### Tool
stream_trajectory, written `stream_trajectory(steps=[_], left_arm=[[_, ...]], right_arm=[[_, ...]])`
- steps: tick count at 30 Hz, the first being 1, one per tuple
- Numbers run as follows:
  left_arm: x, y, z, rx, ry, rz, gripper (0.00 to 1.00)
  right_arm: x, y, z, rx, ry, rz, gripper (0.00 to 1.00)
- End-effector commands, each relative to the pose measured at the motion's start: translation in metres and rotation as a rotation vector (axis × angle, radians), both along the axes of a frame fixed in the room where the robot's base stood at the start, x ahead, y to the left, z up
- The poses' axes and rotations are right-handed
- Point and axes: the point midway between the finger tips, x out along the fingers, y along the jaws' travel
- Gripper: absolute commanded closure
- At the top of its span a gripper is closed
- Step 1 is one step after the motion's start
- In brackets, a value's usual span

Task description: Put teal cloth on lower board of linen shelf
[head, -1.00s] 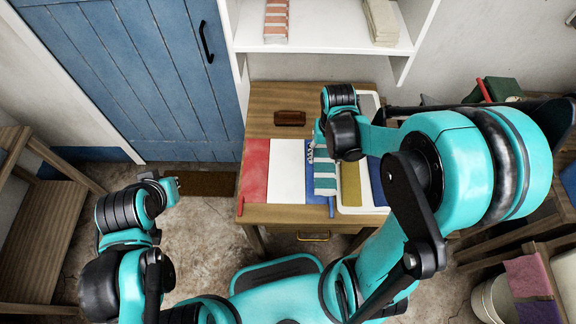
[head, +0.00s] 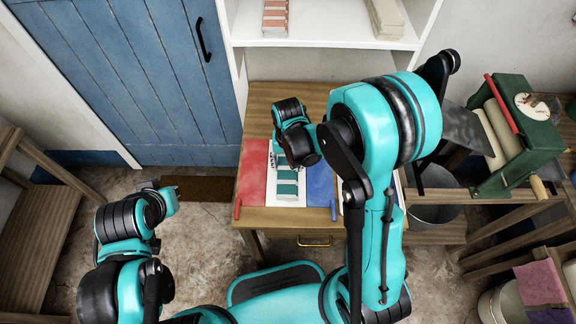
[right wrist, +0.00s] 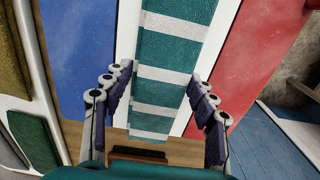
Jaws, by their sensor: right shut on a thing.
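The teal cloth (head: 288,187), striped with white, is over the white panel of the table in the head view. It also shows in the right wrist view (right wrist: 165,75), running between the fingers. My right gripper (right wrist: 158,105) is shut on it; in the head view the right gripper (head: 283,162) is partly covered by its own wrist. Whether the cloth touches the table is hard to tell. The linen shelf's lower board (head: 330,43) is behind the table, higher up. My left gripper (head: 168,190) is away at the left, its fingers too unclear to read.
The lower board holds a striped cloth stack (head: 275,18) at left and a beige stack (head: 385,20) at right, with bare board between. The wooden table (head: 258,110) has red (head: 252,180) and blue (head: 319,180) panels. A green mangle (head: 512,140) stands at right.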

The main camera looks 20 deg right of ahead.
Motion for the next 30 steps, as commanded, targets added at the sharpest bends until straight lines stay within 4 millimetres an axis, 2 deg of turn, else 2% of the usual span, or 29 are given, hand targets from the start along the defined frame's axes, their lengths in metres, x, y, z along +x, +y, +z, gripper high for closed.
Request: stream_trajectory(steps=[11, 12, 13, 14, 25, 30], left_arm=[[0.0, 0.0, -0.005, 0.0, 0.0, 0.0, 1.0], [0.0, 0.0, -0.004, 0.0, 0.0, 0.0, 1.0], [0.0, 0.0, -0.003, 0.0, 0.0, 0.0, 1.0], [0.0, 0.0, -0.003, 0.0, 0.0, 0.0, 1.0], [0.0, 0.0, 0.002, 0.0, 0.0, 0.0, 1.0], [0.0, 0.0, 0.015, 0.0, 0.0, 0.0, 1.0]], right_arm=[[0.0, 0.0, -0.005, 0.0, 0.0, 0.0, 0.73], [0.0, 0.0, -0.004, 0.0, 0.0, 0.0, 0.32], [0.0, 0.0, -0.003, 0.0, 0.0, 0.0, 0.24], [0.0, 0.0, -0.003, 0.0, 0.0, 0.0, 0.22], [0.0, 0.0, -0.002, 0.0, 0.0, 0.0, 0.22], [0.0, 0.0, 0.027, 0.0, 0.0, 0.0, 0.22]])
